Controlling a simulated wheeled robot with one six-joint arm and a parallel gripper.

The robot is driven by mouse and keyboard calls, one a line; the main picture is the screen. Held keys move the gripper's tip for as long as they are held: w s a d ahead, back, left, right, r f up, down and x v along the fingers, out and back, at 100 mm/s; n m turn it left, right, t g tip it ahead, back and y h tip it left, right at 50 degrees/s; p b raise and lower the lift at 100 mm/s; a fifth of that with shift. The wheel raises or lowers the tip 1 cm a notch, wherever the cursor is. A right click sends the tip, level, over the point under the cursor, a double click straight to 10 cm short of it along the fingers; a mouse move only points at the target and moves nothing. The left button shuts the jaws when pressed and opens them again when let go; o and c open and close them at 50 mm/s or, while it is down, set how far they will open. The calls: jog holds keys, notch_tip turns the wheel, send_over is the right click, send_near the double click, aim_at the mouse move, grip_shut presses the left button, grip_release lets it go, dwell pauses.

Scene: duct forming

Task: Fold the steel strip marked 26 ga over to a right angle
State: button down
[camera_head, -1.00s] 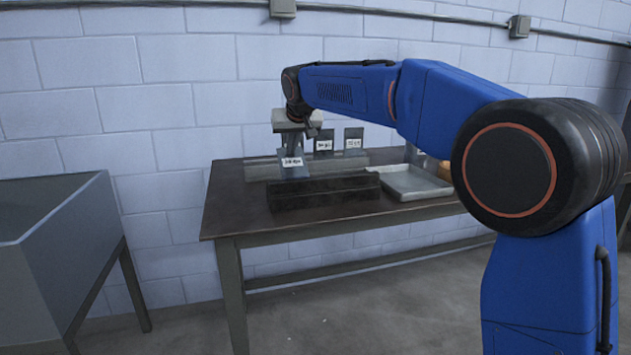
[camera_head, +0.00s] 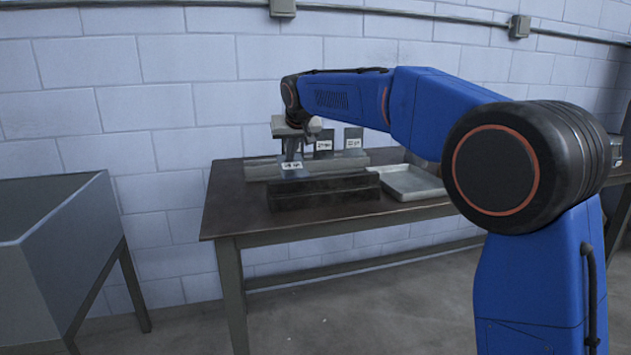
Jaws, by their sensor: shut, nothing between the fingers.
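The left steel strip (camera_head: 296,173) bears a white label that is too small to read surely. It leans forward towards me over the dark bar, while the other two strips stand upright; its exact angle cannot be told. The middle strip (camera_head: 324,154) and the right strip (camera_head: 353,148) also bear small labels. My gripper (camera_head: 290,157) points down at the left strip's labelled part, shut and empty. It looks to be at or touching the strip, but contact is not clear. My gripper hides part of that strip.
The dark bar (camera_head: 325,194) lies on the workbench (camera_head: 231,207) before a grey rail (camera_head: 262,171). A shallow metal tray (camera_head: 412,184) is to the right. A grey bin (camera_head: 66,240) stands at left, with floor between it and the bench.

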aim_at(290, 161)
jog(key=shift+w+f, duration=0.15)
jog(key=shift+f, duration=0.15)
jog(key=shift+w+a+f, duration=0.1)
jog(key=shift+w+f, duration=0.2)
jog(key=shift+f, duration=0.45)
jog(key=shift+w+f, duration=0.2)
jog(key=shift+f, duration=0.75)
jog(key=shift+f, duration=0.65)
jog(key=shift+w+a+r, duration=0.1)
jog(key=shift+w+r, duration=0.05)
jog(key=shift+r, duration=4)
